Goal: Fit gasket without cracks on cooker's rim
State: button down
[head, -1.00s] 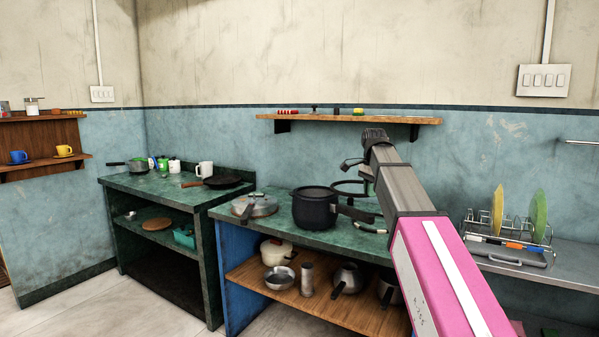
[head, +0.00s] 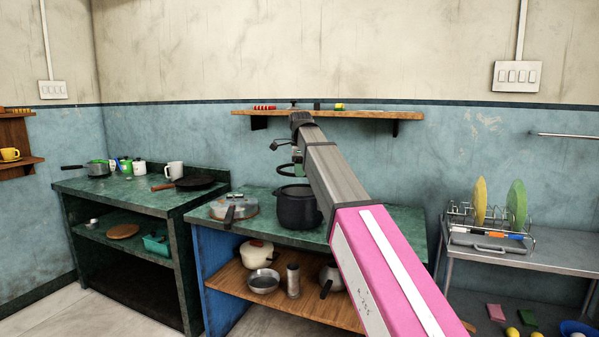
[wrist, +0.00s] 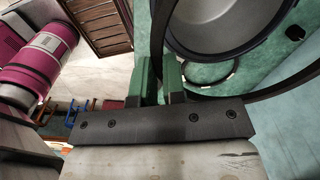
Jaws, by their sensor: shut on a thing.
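My gripper (head: 298,156) is held up over the counter, largely behind my arm in the head view. In the wrist view its green fingers (wrist: 160,84) are shut on a large dark ring gasket (wrist: 157,40). This gasket (head: 286,170) shows in the head view as a thin dark loop above the black cooker (head: 297,210), apart from it. The wrist view shows the cooker's open mouth and grey inside (wrist: 228,18). A second dark ring (wrist: 205,87) lies flat on the green counter beside the cooker. I cannot make out cracks on either ring.
A metal lid with a dark handle (head: 233,207) lies on the counter left of the cooker. A wooden shelf (head: 330,115) hangs on the wall behind. A dish rack with plates (head: 490,215) stands at right. A pan (head: 190,183) is on the left counter.

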aim_at(300, 198)
jog(key=shift+f, duration=0.15)
jog(key=shift+f, duration=2.8)
jog(key=shift+f, duration=1.1)
jog(key=c, duration=1.1)
grip_release()
jog(key=shift+r, duration=0.1)
notch_tip(300, 198, up, 11)
jog(key=shift+f, duration=0.15)
